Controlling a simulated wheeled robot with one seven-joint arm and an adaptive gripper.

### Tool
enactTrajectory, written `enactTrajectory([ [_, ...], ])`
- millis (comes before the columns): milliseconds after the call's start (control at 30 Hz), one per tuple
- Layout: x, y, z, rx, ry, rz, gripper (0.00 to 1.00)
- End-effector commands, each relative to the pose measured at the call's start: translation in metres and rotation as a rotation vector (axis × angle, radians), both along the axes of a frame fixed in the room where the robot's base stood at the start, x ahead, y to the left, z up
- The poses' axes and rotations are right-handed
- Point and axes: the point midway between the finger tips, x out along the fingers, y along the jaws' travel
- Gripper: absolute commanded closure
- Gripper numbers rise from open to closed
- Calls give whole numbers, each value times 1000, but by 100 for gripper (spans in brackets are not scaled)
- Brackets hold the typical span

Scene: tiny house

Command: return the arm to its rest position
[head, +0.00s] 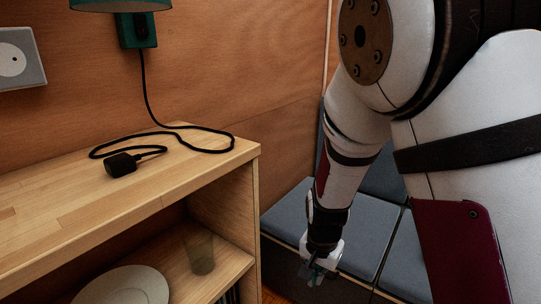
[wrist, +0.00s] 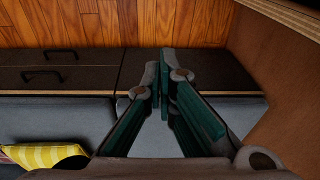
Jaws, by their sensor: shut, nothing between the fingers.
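My arm extends down the right side of the head view. My gripper (head: 318,272) hangs low at its end, in front of the grey cushions and right of the shelf unit. In the wrist view my gripper (wrist: 163,82) has its two green-padded fingers together at the tips, with nothing between them. The wrist view shows dark drawer fronts and a wooden floor beyond the fingers.
A wooden shelf unit (head: 110,185) stands at the left, with a black plug and cable (head: 121,164) on top. A plate (head: 125,286) and a glass (head: 200,253) sit on its lower shelf. Grey cushions (head: 285,215) lie behind my gripper. A yellow striped cloth item (wrist: 45,156) shows in the wrist view.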

Motion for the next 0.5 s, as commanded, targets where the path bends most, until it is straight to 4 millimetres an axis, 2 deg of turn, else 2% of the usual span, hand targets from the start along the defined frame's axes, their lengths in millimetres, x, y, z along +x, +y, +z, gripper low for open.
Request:
enactTrajectory([
  [33,-8,-1,20,27,5,17,100],
  [200,-46,-7,76,90,43,108,100],
  [367,-87,-17,123,125,62,202,100],
  [500,-129,-28,158,136,72,289,100],
])
